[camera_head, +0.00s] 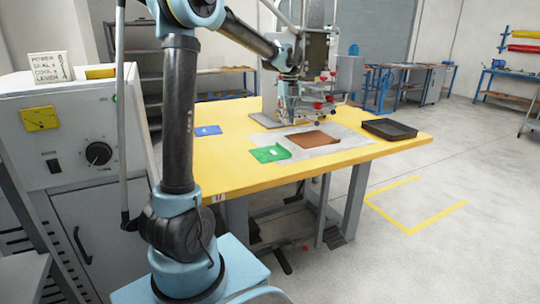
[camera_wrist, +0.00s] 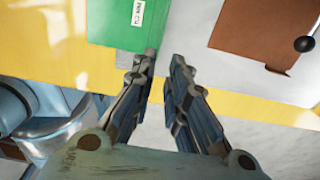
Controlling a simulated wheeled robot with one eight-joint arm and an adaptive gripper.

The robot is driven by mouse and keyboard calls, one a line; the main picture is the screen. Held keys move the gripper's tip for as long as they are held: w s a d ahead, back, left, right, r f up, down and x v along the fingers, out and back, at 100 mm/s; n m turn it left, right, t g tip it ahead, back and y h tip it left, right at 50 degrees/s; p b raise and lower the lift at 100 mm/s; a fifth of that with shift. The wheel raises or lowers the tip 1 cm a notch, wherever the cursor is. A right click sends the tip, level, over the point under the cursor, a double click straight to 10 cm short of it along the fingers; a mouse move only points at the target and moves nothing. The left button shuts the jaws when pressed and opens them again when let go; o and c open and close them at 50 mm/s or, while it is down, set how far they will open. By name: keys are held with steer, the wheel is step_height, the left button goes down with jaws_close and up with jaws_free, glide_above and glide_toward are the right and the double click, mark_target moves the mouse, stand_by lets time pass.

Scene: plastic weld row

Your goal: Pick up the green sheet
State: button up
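The green sheet (camera_head: 269,154) lies flat at the front edge of the grey plate on the yellow table. In the wrist view the green sheet (camera_wrist: 108,28) is at the top left, with a white label on it. My gripper (camera_wrist: 164,58) has its two fingers apart with an empty gap between them. The fingertips are beside the sheet's lower right corner in that view; the left tip overlaps its edge. In the head view my gripper (camera_head: 288,112) hangs above the table, up and right of the sheet. Its height above the table is hard to tell.
A brown sheet (camera_head: 313,140) lies on the grey plate (camera_head: 345,140), right of the green one. A blue sheet (camera_head: 208,130) lies left. A black tray (camera_head: 390,129) sits at the table's right. A press machine (camera_head: 320,50) stands behind. A control cabinet (camera_head: 65,140) is at left.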

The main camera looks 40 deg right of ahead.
glide_above(287, 150)
step_height(287, 150, down, 9)
steer(key=shift+f, duration=0.1)
steer(key=shift+w+d+f, duration=0.1)
steer(key=shift+f, duration=1.15)
steer(key=shift+w+d+f, duration=0.1)
steer(key=shift+f, duration=1.15)
steer(key=shift+c, duration=0.6)
jaws_close()
